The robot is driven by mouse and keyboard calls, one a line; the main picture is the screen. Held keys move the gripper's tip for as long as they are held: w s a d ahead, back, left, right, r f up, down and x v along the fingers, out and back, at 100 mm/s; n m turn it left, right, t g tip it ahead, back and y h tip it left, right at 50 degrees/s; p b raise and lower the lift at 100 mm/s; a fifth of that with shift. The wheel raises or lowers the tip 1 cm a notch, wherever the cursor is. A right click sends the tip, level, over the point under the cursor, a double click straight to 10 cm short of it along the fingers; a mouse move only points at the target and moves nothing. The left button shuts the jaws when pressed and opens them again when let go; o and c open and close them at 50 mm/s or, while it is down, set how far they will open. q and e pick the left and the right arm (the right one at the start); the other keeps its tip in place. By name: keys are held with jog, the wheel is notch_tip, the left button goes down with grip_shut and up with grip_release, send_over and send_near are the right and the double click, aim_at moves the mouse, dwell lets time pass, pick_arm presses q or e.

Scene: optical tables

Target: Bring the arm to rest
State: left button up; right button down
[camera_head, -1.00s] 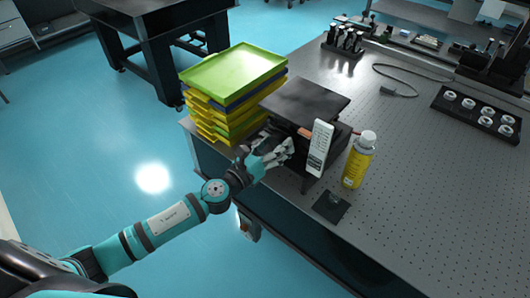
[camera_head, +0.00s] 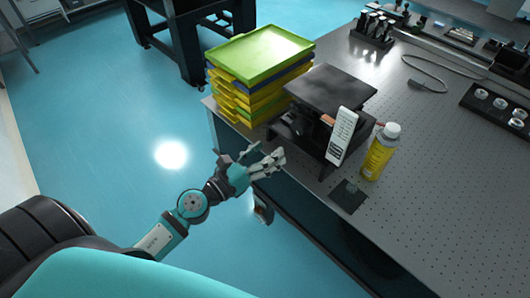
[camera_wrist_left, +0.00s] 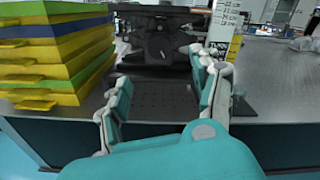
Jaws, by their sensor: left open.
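My left gripper (camera_head: 267,163) is open and empty. In the head view it is off the near edge of the optical table (camera_head: 425,130), in front of a black platform device (camera_head: 330,88). In the left wrist view the two fingers of my left gripper (camera_wrist_left: 165,105) are spread apart, with only the table edge and the dark device (camera_wrist_left: 160,45) beyond them. Nothing is between the fingers. My right gripper is not in any view.
A stack of yellow, green and blue trays (camera_head: 260,55) stands at the table's left corner. A white labelled remote-like object (camera_head: 342,135), a yellow bottle (camera_head: 380,152) and a small dark pad (camera_head: 348,196) are near the front edge. Open floor (camera_head: 100,130) lies to the left.

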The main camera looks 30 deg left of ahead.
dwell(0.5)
pick_arm(q)
jog(key=s+a+f+n+g+y, duration=0.2)
jog(key=s+f+n, duration=0.2)
jog(key=f+n, duration=0.55)
jog(key=s+a+f+n+g+y, duration=0.2)
jog(key=s+f+n+g, duration=0.15)
jog(key=f, duration=1.05)
jog(key=s+a+f+n+g+y, duration=0.25)
jog(key=f+n, duration=0.45)
jog(key=f, duration=0.5)
jog(key=s+d+f+n+g, duration=0.1)
jog(key=s+f+n, duration=0.3)
jog(key=s, duration=0.5)
jog(key=s+d+f+n+g, duration=0.1)
jog(key=s+f+n+g, duration=0.3)
jog(key=s+f, duration=0.3)
jog(key=s+d+f+n+g, duration=0.2)
jog(key=s+f+n, duration=0.3)
jog(key=s, duration=0.8)
jog(key=shift+s+f+n+g, duration=0.25)
jog(key=shift+f+n+g, duration=0.2)
jog(key=shift+f, duration=0.4)
